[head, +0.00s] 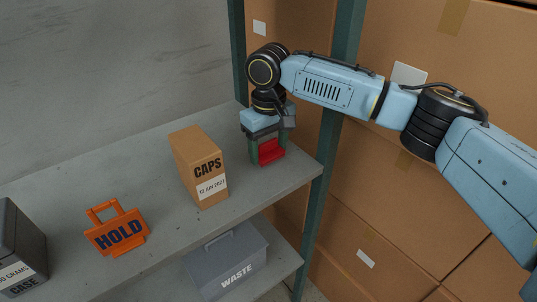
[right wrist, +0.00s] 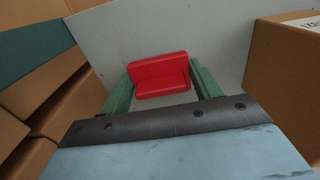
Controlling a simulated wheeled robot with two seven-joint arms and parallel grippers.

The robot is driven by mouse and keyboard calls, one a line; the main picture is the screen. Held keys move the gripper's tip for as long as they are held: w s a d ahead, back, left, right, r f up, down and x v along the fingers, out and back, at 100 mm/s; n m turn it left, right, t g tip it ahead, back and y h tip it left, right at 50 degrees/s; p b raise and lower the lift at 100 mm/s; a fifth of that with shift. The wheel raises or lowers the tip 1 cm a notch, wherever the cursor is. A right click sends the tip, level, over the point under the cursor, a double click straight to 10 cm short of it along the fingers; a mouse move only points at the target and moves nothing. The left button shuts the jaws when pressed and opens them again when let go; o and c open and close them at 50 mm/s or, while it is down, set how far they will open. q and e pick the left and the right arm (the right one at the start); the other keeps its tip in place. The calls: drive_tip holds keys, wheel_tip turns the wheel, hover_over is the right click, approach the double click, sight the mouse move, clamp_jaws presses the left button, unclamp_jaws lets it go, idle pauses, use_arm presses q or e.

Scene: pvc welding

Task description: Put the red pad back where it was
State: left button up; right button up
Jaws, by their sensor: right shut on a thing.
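The red pad (head: 271,151) is between the green fingers of my right gripper (head: 268,150), near the right end of the upper grey shelf (head: 130,180). In the right wrist view the red pad (right wrist: 160,75) shows with a ridge across it, and the fingers of my right gripper (right wrist: 160,90) flank it on both sides. The gripper is shut on it and points down. I cannot tell whether the pad touches the shelf. My left gripper is not in view.
A brown CAPS box (head: 199,165) stands left of my right gripper. An orange HOLD sign (head: 118,232) and a dark case (head: 20,250) are farther left. A grey WASTE bin (head: 228,262) is on the lower shelf. A green post (head: 318,220) stands at the shelf's right corner, with cardboard boxes (head: 440,60) beyond.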

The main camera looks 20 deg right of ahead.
sight(268, 143)
drive_tip(key=shift+f, duration=1.05)
drive_tip(key=o, duration=0.9)
drive_tip(key=shift+f, duration=0.1)
drive_tip(key=shift+o, duration=0.2)
wheel_tip(268, 143, up, 12)
drive_tip(key=shift+r+p, duration=0.15)
drive_tip(key=shift+p, duration=0.4)
